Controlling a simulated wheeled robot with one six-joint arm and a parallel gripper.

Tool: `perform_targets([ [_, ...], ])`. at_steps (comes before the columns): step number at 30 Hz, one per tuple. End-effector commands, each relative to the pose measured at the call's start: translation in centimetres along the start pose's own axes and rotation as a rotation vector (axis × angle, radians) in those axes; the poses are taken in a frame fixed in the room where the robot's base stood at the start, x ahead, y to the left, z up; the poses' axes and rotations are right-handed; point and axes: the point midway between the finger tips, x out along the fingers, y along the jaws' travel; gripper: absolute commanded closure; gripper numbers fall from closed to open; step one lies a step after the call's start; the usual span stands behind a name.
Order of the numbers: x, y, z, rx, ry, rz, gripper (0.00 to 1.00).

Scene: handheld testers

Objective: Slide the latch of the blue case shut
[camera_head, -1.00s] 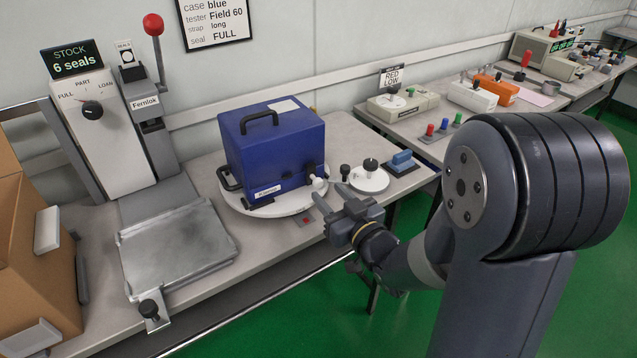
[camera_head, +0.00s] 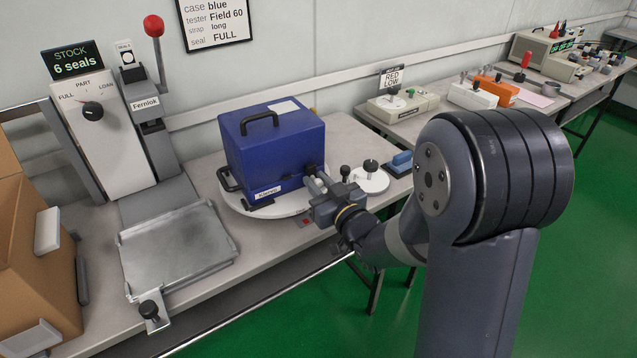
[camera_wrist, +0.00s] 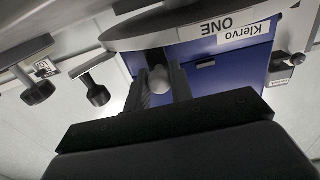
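The blue case (camera_head: 270,150) stands upright on a white round plate (camera_head: 240,205) on the bench. A label and dark fittings show on its front. My gripper (camera_head: 317,186) is at the front right of the case, at the latch. In the wrist view, a pale round knob (camera_wrist: 159,80) at the case front lies between my two fingers (camera_wrist: 160,90). The fingers stand apart, and the knob nearly fills the gap. I cannot tell whether they press on it. In the head view my gripper hides the knob.
A sealing press with a red-knobbed lever (camera_head: 153,25) and a metal tray (camera_head: 180,250) stand left of the case. A cardboard box (camera_head: 35,260) stands at far left.

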Motion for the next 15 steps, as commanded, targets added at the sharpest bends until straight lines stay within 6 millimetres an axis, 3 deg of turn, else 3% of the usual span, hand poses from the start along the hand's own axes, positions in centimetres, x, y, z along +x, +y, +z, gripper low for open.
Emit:
perform_targets([
  [6,-0.01,0.0,0.0,0.0,0.0,0.0,1.0],
  [15,-0.02,-0.03,0.02,0.0,0.0,0.0,1.0],
])
